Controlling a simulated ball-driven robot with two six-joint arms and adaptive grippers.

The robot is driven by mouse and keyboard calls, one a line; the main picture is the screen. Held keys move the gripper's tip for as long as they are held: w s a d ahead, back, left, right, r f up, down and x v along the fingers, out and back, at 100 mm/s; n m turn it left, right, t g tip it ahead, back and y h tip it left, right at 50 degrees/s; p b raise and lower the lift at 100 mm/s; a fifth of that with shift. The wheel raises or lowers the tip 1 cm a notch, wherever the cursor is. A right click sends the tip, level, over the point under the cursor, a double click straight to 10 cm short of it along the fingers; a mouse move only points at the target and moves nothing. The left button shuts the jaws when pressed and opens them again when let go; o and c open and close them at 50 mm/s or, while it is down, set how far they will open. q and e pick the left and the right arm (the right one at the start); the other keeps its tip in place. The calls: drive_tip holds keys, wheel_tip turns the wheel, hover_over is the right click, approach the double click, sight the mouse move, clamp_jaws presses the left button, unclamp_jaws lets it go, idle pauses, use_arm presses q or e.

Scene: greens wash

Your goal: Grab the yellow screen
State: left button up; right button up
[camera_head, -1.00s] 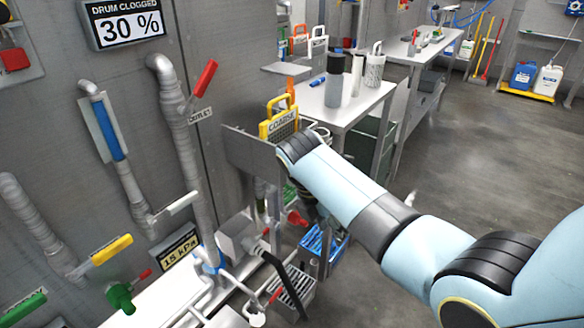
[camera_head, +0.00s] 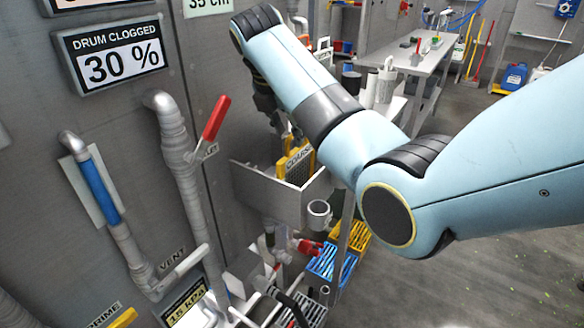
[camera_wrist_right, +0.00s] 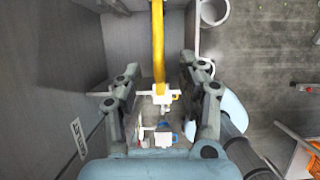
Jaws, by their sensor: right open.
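The yellow screen (camera_head: 297,163), marked "COARSE", stands upright in a grey metal holder (camera_head: 268,193) on the wall. Part of its upper edge is hidden behind my right gripper and arm. My right gripper (camera_head: 284,126) points down just above the screen's top. In the right wrist view a yellow bar of the screen (camera_wrist_right: 158,45) runs down the middle, and my open right gripper (camera_wrist_right: 160,95) has a finger on either side of it. I cannot tell whether the fingers touch it. My left gripper is not in view.
A red-handled valve (camera_head: 215,118) rises on the wall left of the holder. A cup-like ring (camera_head: 319,212) sits at the holder's right end. Blue (camera_head: 328,265) and yellow (camera_head: 355,236) crates stand below. A bench (camera_head: 398,62) with containers is behind my arm.

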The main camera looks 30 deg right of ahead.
sight(297, 149)
drive_tip(key=x, duration=0.2)
drive_tip(key=shift+d+f, duration=0.2)
drive_tip(key=shift+f, duration=0.1)
drive_tip(key=shift+d+f, duration=0.1)
drive_tip(key=shift+f, duration=0.2)
drive_tip(key=x, duration=0.5)
drive_tip(key=shift+w+d+b, duration=0.1)
drive_tip(key=shift+w+b, duration=0.1)
drive_tip(key=shift+b, duration=0.1)
drive_tip(key=shift+c, duration=1.5)
clamp_jaws()
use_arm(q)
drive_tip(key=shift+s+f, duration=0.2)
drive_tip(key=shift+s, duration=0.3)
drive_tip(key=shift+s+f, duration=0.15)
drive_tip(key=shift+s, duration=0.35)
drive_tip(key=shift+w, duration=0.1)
